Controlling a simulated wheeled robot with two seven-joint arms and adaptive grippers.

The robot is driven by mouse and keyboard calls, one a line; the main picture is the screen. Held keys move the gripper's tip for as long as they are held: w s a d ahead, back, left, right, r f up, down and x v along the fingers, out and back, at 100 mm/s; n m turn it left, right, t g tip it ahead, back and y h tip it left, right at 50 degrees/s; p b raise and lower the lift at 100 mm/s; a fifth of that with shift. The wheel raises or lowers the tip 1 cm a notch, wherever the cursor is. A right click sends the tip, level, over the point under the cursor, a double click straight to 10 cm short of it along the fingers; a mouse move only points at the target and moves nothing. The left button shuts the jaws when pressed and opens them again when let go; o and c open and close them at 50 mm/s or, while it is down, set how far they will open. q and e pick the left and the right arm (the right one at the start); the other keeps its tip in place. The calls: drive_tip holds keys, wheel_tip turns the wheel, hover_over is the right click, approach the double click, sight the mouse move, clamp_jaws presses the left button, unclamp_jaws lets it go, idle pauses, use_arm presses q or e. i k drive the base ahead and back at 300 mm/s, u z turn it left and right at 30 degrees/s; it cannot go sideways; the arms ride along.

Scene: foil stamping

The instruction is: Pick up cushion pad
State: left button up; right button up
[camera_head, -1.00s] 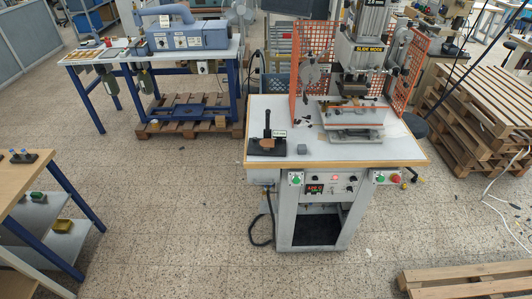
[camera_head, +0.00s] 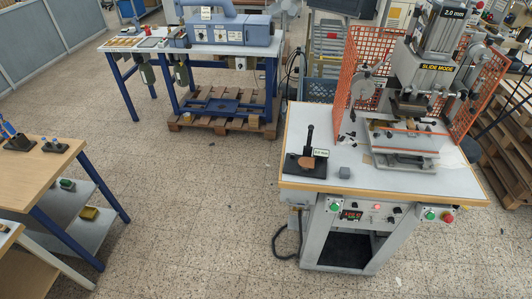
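I cannot tell for sure which thing is the cushion pad. A small grey block (camera_head: 345,172) lies on the white top of the stamping machine's table (camera_head: 372,172). Left of it stands a black fixture (camera_head: 304,168) with an upright lever and a small brown piece (camera_head: 307,161) on its base. The stamping press (camera_head: 425,75), labelled SLIDE MODE, stands at the back right of this table. Neither of my grippers is in view.
Orange mesh guards (camera_head: 359,66) flank the press. A wooden workbench (camera_head: 45,172) stands at the left, and a blue-legged table with a blue machine (camera_head: 230,32) at the back. Wooden pallets (camera_head: 515,130) are stacked at the right. The tiled floor (camera_head: 190,210) between is open.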

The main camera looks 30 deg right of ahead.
sight(307, 162)
drive_tip(key=u, duration=0.3)
drive_tip(key=i, duration=0.8)
drive_tip(key=z, duration=0.7)
drive_tip(key=i, duration=0.75)
drive_tip(key=z, duration=0.85)
